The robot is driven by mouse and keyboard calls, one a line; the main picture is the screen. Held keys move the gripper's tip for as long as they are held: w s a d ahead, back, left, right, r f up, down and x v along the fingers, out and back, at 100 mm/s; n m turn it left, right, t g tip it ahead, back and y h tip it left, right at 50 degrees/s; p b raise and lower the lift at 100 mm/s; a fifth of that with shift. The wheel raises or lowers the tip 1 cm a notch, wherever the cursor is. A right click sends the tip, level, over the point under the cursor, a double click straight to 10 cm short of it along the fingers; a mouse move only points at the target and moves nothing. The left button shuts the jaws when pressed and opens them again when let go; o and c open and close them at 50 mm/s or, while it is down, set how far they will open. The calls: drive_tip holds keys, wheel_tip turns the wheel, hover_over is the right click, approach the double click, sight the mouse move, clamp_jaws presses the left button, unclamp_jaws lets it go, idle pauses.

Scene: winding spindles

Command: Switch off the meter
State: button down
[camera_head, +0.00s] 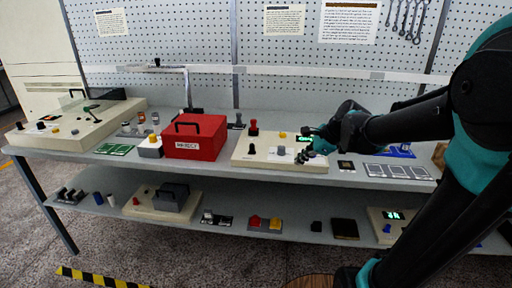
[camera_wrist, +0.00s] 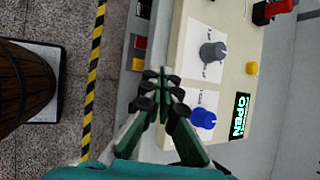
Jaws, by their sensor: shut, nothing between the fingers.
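A cream instrument box (camera_head: 240,156) stands on the upper shelf, right of the red box. It has a green lit display (camera_head: 303,139), a red knob or lever (camera_head: 253,128), a yellow button (camera_head: 283,135) and a grey knob (camera_head: 281,151). In the wrist view the box (camera_wrist: 187,55) shows its grey knob (camera_wrist: 212,52), blue knob (camera_wrist: 203,118), yellow button (camera_wrist: 252,68) and a display (camera_wrist: 239,115) that seems to read OPEN. My gripper (camera_wrist: 161,74) is shut and empty, by the box's front edge near the two knobs; contact cannot be told. It hides the blue knob in the head view (camera_head: 306,154).
A red box (camera_head: 195,137) with a handle stands left of the instrument box. Another cream device with a green display (camera_head: 393,214) is on the lower shelf. A pegboard (camera_head: 160,55) stands behind.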

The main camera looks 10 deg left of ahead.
sight(252, 149)
drive_tip(key=w+a+r+m+y, duration=0.2)
drive_tip(key=w+a+r+m, duration=0.2)
drive_tip(key=a+r+m, duration=0.1)
drive_tip(key=shift+w+r+m, duration=0.15)
drive_tip(key=shift+r+m, duration=0.35)
drive_tip(key=shift+r, duration=0.05)
drive_tip(key=shift+a, duration=0.1)
drive_tip(key=x, duration=1)
drive_tip(key=shift+w+a+f, duration=0.1)
drive_tip(key=shift+a, duration=0.1)
drive_tip(key=shift+w+a, duration=0.25)
drive_tip(key=shift+a, duration=0.25)
drive_tip(key=shift+w+a, duration=0.3)
drive_tip(key=shift+a, duration=0.2)
drive_tip(key=shift+w+a, duration=0.3)
drive_tip(key=shift+a, duration=0.3)
